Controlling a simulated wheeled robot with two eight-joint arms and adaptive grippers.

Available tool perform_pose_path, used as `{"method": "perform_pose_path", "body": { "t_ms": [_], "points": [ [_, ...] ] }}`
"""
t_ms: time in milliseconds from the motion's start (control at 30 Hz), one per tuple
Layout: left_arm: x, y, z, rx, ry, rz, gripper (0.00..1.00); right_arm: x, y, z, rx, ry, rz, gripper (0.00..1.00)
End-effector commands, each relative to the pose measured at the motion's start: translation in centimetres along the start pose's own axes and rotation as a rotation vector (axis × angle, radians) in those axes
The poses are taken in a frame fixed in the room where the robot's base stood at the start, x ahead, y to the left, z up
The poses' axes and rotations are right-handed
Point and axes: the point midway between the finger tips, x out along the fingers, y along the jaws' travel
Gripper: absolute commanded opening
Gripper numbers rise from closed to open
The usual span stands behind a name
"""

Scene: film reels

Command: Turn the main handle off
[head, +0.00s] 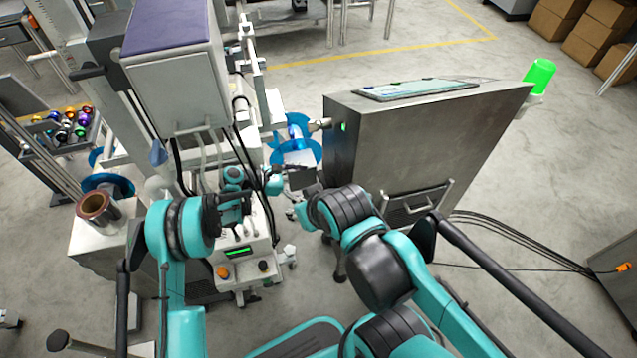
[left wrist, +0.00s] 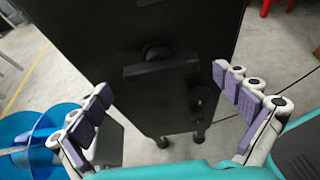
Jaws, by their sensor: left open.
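A dark main handle (left wrist: 160,66), a bar on a round hub, sits level on the black side face of a cabinet (left wrist: 220,22) in the left wrist view. In the head view a knob-like handle (head: 320,124) juts from the left side of the grey metal cabinet (head: 430,130). My left gripper (head: 300,178) is close to that side, below the handle. In the left wrist view my left gripper (left wrist: 162,82) is open and empty, its purple-padded fingers spread with the handle between them in the picture, apart from it.
Blue film reels (head: 296,150) stand left of the cabinet, close to my left gripper. A white machine (head: 180,90) with hanging cables is on the left. A smaller latch (left wrist: 200,100) sits below the handle. Cables lie on the floor at right.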

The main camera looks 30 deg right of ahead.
Motion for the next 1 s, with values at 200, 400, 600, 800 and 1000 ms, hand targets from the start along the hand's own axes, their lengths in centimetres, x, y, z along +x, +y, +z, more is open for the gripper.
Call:
{"method": "perform_pose_path", "body": {
  "t_ms": [200,400,600,800,1000],
  "points": [
    [3.2,0.0,-0.2,0.001,0.000,-0.001,1.00,1.1,0.0,0.8,0.000,0.000,0.000,0.40],
    [4.0,0.0,0.0,0.000,0.000,0.001,1.00,1.2,0.0,0.8,0.000,0.000,0.000,0.40],
    [4.0,0.0,0.0,0.000,0.000,0.001,0.97,1.2,0.0,0.8,0.000,0.000,0.000,0.40],
    [4.0,0.0,0.0,0.000,0.000,0.001,0.66,1.2,0.0,0.8,0.000,0.000,0.000,0.40],
    [4.0,0.0,0.0,0.010,0.000,0.006,0.66,1.2,0.0,0.8,0.000,0.000,0.000,0.40]
  ]
}}
